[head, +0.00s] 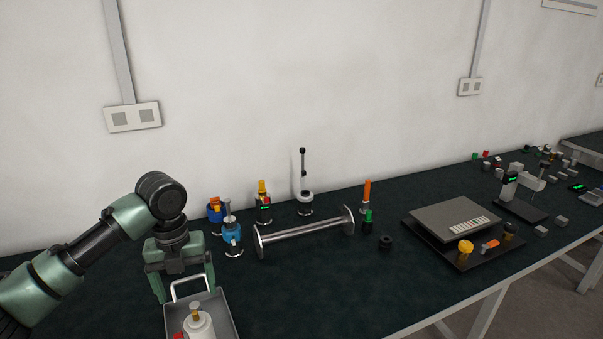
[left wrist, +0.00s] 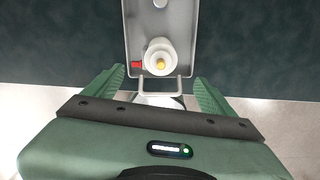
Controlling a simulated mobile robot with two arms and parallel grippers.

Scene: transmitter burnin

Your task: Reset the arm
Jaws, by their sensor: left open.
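My left gripper (head: 184,284) is open, with its green fingers pointing down at the back end of a grey metal tray (head: 225,318). The tray's light wire handle (head: 188,281) stands between the fingers. In the left wrist view the open fingers (left wrist: 160,88) are on both sides of the handle (left wrist: 160,91), with gaps beside it. The tray (left wrist: 133,35) holds a white cylinder with a brass top (head: 198,322) and a small red piece (left wrist: 136,64). My right gripper is not in view.
A metal bar with end discs (head: 300,229), blue valve-like parts (head: 232,235) and a slender upright instrument (head: 304,185) stand right of the gripper. A flat grey plate device (head: 440,217) is farther right. The dark table (head: 330,285) is clear at front centre.

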